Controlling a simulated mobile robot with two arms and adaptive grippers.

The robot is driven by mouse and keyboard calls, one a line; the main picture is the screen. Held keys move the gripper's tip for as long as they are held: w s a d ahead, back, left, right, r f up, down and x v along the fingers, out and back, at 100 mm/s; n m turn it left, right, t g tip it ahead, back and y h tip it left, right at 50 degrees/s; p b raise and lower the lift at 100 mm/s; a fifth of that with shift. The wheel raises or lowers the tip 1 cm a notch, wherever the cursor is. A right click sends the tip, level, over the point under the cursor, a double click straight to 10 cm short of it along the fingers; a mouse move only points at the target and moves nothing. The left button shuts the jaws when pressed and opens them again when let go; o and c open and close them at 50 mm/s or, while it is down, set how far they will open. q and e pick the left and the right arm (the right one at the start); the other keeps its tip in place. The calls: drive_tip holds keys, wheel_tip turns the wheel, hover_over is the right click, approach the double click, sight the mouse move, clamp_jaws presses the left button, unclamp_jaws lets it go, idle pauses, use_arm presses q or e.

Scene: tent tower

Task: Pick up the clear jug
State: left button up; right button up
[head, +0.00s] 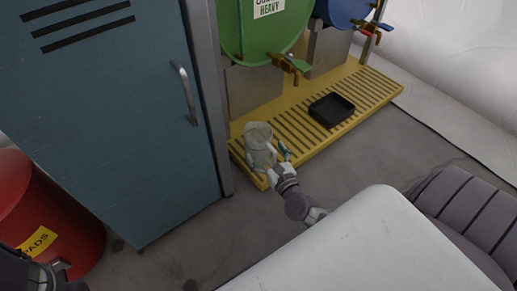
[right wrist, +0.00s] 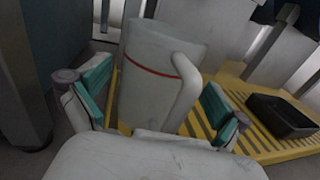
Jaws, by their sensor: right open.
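The clear jug (head: 259,145) stands on the near left end of the yellow slatted platform in the head view. In the right wrist view the jug (right wrist: 150,75) is upright, with a red line around it and its handle facing right and toward the camera. My right gripper (head: 271,160) is open at the jug. Its teal-padded fingers (right wrist: 155,100) stand on either side of the jug, with gaps showing between pads and jug. Part of my left arm shows at the bottom left of the head view; whether its gripper is open cannot be made out.
A blue locker (head: 120,110) stands close left of the jug. A green drum (head: 265,30) with a tap and a blue drum (head: 343,10) stand behind. A black tray (head: 332,109) sits on the yellow platform (head: 375,90). A red barrel (head: 45,215) is at left.

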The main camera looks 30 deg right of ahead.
drive_tip(key=shift+w+d+f, duration=0.1)
drive_tip(key=shift+w+f, duration=0.05)
drive_tip(key=shift+w, duration=1.3)
drive_tip(key=c, duration=0.9)
